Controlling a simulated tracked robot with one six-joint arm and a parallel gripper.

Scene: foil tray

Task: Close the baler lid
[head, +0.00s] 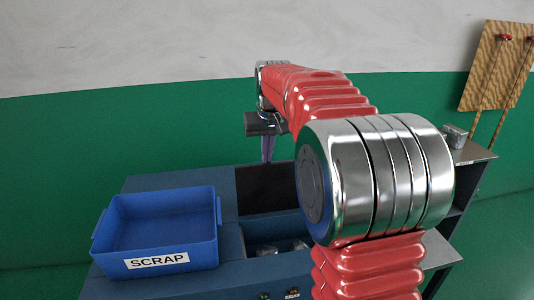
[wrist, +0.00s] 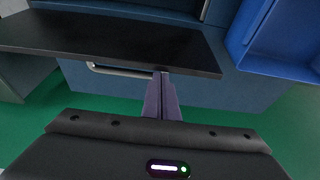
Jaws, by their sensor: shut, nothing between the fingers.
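The baler (head: 170,285) is a blue-grey box with an open compartment showing crumpled silvery pieces (head: 290,245). Its lid appears to be the dark panel (head: 265,190) standing open behind the compartment; my arm hides its right part. In the wrist view the lid (wrist: 120,42) is a broad black plate, with a silver handle (wrist: 115,71) just past its edge. My gripper (head: 267,160) is shut and empty, pointing down at the lid's top edge. In the wrist view its purple fingertips (wrist: 163,75) overlap that edge; I cannot tell whether they touch.
A blue bin labelled SCRAP (head: 160,235) sits on the baler top at the left; it also shows in the wrist view (wrist: 285,40). A dark shelf unit (head: 478,153) carrying a small grey object stands at the right. A wooden board (head: 497,65) hangs on the wall.

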